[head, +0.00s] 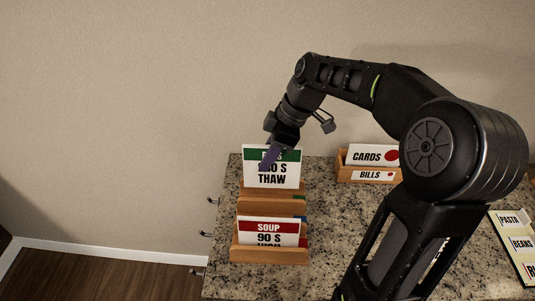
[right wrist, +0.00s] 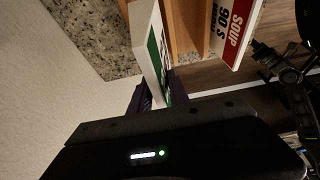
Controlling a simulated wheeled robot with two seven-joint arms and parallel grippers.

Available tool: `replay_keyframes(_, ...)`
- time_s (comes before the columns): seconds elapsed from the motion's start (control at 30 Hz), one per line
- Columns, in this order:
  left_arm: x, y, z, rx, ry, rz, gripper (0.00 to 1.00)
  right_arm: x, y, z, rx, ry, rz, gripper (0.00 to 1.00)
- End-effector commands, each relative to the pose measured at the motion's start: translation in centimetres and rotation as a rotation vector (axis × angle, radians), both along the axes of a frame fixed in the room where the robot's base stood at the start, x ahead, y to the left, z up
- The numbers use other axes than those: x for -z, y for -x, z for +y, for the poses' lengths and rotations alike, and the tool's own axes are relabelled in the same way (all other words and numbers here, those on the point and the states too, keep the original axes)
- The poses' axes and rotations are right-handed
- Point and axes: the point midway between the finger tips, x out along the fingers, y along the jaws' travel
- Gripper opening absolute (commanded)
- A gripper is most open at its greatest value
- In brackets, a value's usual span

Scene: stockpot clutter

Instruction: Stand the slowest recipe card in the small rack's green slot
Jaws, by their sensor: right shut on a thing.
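My right gripper (head: 270,156) is shut on a white card with a green top band (head: 284,180). Its fingers cover part of the card's text; "0 S" and "THAW" can be read. The card stands upright at the back of the small wooden rack (head: 270,256); I cannot tell whether its lower edge is down in a slot. In the right wrist view the same card (right wrist: 152,55) is between the fingers, beside the wood. A SOUP card with a red band (head: 267,227), reading "90 S", stands in the rack's front. My left gripper is not in view.
A wooden holder (head: 365,175) with CARDS and BILLS labels stands at the back right. A board with PASTA and BEANS labels (head: 516,245) lies at the right edge. Hooks (head: 205,234) stick out from the counter's left edge. Granite (head: 328,220) between them is clear.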

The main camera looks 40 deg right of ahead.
Motion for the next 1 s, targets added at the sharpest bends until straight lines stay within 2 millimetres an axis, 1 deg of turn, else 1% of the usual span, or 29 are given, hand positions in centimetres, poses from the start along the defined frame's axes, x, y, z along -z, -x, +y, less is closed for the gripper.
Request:
replay_keyframes(0.03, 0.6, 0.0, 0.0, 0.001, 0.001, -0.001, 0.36, 0.9, 0.0, 0.0, 0.001, -0.001, 0.001, 0.00)
replay_keyframes(0.17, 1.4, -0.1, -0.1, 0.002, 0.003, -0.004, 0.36, 2.4, 0.1, 0.0, 0.000, -0.001, 0.002, 0.00)
replay_keyframes(0.2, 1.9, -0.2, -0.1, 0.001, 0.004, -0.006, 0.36, 2.9, 0.0, 0.0, 0.000, -0.001, 0.002, 0.00)
replay_keyframes(0.5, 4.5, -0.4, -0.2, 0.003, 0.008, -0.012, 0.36, 6.1, 0.0, 0.0, 0.000, -0.001, 0.001, 0.00)
replay_keyframes(0.7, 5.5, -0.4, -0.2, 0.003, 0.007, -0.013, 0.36, 7.3, 0.0, 0.0, 0.000, -0.001, 0.001, 0.00)
replay_keyframes(1.0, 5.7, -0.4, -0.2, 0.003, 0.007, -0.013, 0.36, 7.5, 0.0, 0.0, 0.000, -0.001, 0.001, 0.00)
